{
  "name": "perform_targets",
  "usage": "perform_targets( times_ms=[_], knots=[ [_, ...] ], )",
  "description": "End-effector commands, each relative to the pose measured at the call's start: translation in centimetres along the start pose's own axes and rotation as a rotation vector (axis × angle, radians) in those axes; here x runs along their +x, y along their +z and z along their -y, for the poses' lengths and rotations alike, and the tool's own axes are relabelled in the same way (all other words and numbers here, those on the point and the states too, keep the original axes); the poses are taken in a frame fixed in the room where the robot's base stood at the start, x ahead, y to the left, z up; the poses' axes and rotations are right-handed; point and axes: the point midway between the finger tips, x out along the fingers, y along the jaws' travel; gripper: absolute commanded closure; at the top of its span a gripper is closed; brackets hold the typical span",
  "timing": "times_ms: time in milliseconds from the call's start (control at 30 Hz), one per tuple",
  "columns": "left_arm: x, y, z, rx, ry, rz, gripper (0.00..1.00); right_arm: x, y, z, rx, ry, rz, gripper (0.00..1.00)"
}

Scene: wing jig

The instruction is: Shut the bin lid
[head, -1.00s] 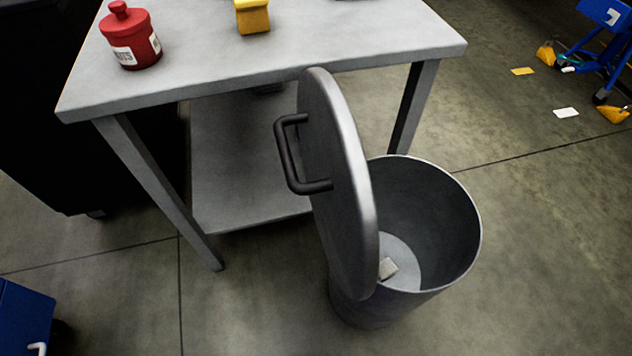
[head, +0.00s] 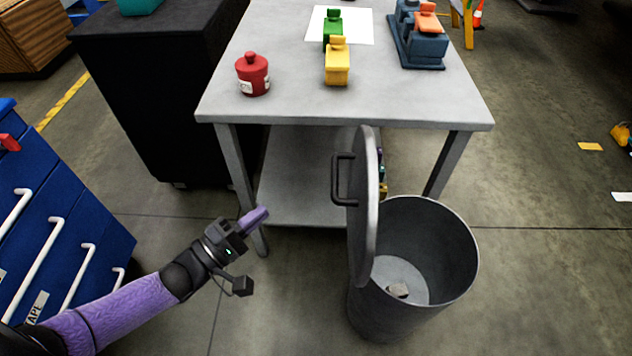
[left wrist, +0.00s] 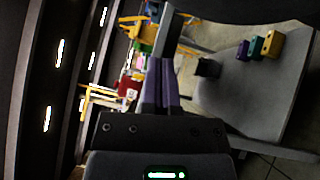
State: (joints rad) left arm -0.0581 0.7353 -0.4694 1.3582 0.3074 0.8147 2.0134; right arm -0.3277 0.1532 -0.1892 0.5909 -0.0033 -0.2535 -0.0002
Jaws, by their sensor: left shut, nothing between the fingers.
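The grey metal bin (head: 400,310) stands on the floor in front of the table's right side in the head view. Its round lid (head: 364,215) stands upright, open, at the bin's left rim, with its dark handle (head: 341,180) facing left. A small pale scrap (head: 398,290) lies on the bin's floor. My left gripper (head: 255,218) is to the left of the lid, apart from it, with its purple fingers shut and empty. The purple fingers also show together in the left wrist view (left wrist: 161,85). My right gripper is out of view.
The grey table (head: 300,105) holds a red jar (head: 252,75), a yellow container (head: 337,62), a green container (head: 332,28) and a blue fixture (head: 415,40). A lower shelf (head: 305,190) is beneath. A blue drawer cabinet (head: 60,200) stands at left. The floor right of the bin is clear.

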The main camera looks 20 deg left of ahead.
Motion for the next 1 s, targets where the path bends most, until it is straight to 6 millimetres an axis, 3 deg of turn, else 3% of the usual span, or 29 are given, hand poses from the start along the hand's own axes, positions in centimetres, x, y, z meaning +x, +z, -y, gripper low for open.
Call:
perform_targets(
  times_ms=[467, 500, 700, 1000],
  knots=[
    [9.7, -0.1, 0.7, 0.002, -0.002, -0.003, 1.00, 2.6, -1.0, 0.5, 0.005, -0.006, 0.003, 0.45],
    [10.2, 0.6, 0.6, -0.001, -0.003, -0.003, 1.00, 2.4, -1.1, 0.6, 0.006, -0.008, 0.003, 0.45],
    [11.9, 2.4, 0.5, 0.002, -0.004, -0.003, 1.00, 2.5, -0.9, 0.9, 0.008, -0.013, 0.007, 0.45],
    [12.2, 2.7, 0.5, 0.003, -0.006, -0.004, 1.00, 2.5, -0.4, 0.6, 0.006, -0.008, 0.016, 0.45]
  ],
)
